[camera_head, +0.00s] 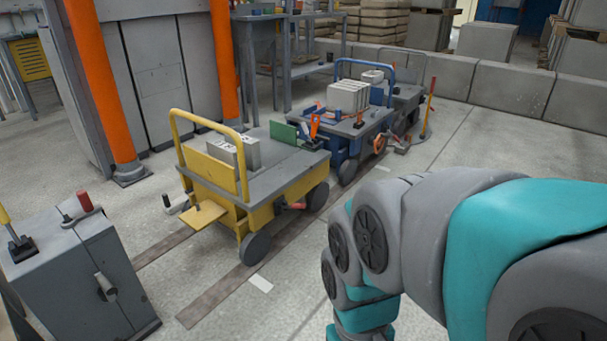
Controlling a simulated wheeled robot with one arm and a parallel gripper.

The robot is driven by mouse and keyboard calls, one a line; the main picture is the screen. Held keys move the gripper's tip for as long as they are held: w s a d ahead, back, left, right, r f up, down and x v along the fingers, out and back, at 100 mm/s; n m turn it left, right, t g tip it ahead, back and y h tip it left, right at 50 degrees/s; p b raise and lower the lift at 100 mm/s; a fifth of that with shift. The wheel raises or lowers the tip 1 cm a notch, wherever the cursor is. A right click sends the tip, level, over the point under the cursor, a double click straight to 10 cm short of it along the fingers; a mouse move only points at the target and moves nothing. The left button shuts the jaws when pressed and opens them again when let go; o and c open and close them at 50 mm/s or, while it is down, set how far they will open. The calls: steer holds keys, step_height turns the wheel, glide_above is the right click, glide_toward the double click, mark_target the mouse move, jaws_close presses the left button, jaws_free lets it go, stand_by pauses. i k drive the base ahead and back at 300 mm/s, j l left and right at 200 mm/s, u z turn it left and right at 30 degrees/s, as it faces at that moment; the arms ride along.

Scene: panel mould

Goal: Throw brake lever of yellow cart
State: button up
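The yellow cart (228,182) stands on the floor left of the middle, with a yellow push handle and a grey deck. A small red-tipped lever (295,206) sticks out low on its right side, near a wheel. A dark-ended part (174,206) projects low at its left end. I cannot tell for sure which of these is the brake lever, or its position. My arm enters from the right and bends down at the lower middle. My gripper is out of view below the picture.
A grey cabinet (78,275) with a red-handled lever (83,202) stands at lower left. A blue cart (350,135) and a grey cart (408,95) stand behind. Orange posts (100,85) rise at left. Concrete blocks (500,83) line the back right. Floor in front of the yellow cart is clear.

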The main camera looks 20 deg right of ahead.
mark_target(297, 206)
steer(key=z, duration=0.2)
steer(key=i+l+z, duration=0.15)
steer(key=i, duration=0.4)
steer(key=i+l+z, duration=0.15)
steer(key=i, duration=0.35)
